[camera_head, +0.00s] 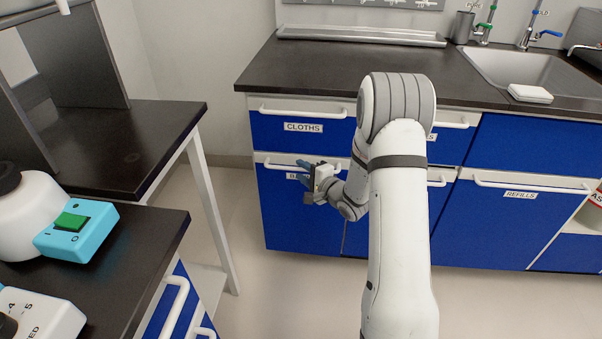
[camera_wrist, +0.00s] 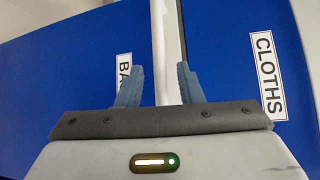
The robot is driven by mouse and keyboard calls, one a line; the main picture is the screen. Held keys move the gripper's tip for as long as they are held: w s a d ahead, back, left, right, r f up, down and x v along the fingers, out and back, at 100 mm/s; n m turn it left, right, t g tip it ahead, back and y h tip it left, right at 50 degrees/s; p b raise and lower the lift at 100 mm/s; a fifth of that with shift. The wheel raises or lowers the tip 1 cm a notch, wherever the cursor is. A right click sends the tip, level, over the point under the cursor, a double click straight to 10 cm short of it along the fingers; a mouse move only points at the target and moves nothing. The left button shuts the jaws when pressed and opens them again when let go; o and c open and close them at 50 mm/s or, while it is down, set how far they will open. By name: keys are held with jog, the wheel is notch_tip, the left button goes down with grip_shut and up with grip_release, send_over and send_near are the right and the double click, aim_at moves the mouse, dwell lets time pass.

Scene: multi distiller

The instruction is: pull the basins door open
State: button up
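The basins door (camera_head: 290,215) is the blue lower panel at the left end of the counter, below the drawer labelled CLOTHS. It looks closed, flush with the cabinet front. Its white bar handle (camera_head: 275,163) runs along its top edge. My gripper (camera_head: 303,171) is in front of this handle and partly covers the door's label. In the wrist view, my gripper (camera_wrist: 160,82) has its two blue-grey fingers apart, one on each side of a white strip, probably the handle. I cannot tell whether the fingers touch it. The basins label (camera_wrist: 124,75) is partly hidden by the left finger.
The cloths drawer (camera_head: 315,130) is closed above the door. The refills panel (camera_head: 500,225) is at the right. A dark table (camera_head: 120,160) with white legs stands left, with a nearer worktop carrying a turquoise switch box (camera_head: 85,245). Open floor lies between.

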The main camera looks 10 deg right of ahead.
jog(key=shift+x, duration=0.95)
jog(key=shift+c, duration=0.3)
grip_shut()
jog(key=shift+d, duration=0.3)
jog(key=shift+a, duration=0.1)
